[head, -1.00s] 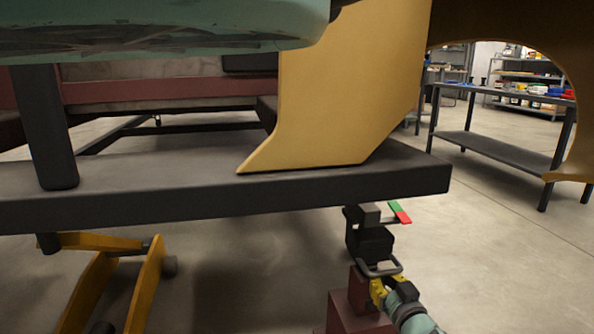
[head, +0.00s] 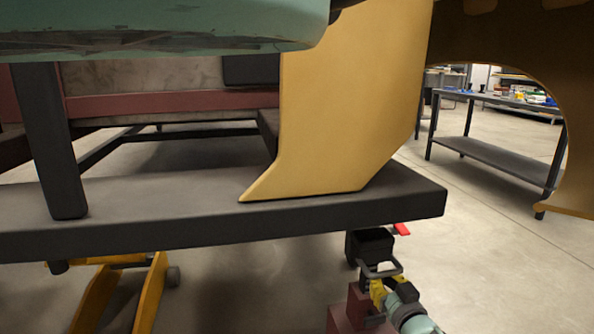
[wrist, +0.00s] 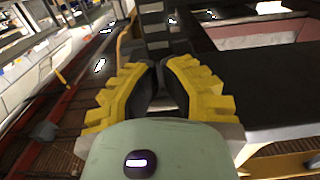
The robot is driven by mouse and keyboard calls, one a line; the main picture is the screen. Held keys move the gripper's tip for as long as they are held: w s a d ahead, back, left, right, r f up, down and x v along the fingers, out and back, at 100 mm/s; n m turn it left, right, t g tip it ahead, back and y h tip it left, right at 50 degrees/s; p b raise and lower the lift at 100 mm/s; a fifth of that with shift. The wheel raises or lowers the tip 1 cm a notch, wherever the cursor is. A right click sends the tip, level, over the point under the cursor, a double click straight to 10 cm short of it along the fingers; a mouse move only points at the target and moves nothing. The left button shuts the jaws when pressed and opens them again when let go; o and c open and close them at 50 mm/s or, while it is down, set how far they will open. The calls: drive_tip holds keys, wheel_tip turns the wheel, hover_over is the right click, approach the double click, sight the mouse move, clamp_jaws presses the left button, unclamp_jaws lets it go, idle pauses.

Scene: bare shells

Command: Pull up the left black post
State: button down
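An upright black post (head: 55,150) stands at the left of the head view on a black frame (head: 200,235). Its upper end is hidden behind a green panel. My gripper (head: 378,290) shows in the head view below the frame's right corner, well to the right of the post and lower. In the wrist view my gripper (wrist: 160,75) shows two yellow fingers with dark inner faces, their tips close together. I cannot tell whether anything is between them. Dark parts fill the view just beyond the tips, and the left post cannot be made out there.
A tan panel (head: 340,110) rises from the frame near its right corner. The green panel (head: 160,30) hangs across the upper left. Yellow stand legs (head: 150,290) are under the frame. A dark table (head: 500,150) stands farther back at right, with open floor before it.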

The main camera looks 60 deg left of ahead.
drive_tip(key=shift+r+p, duration=1.4)
drive_tip(key=shift+r, duration=0.35)
drive_tip(key=shift+w+f+b, duration=0.1)
drive_tip(key=shift+f+b, duration=0.75)
drive_tip(key=shift+f, duration=0.55)
drive_tip(key=p+v, duration=0.3)
drive_tip(key=v, duration=0.6)
drive_tip(key=shift+p, duration=0.3)
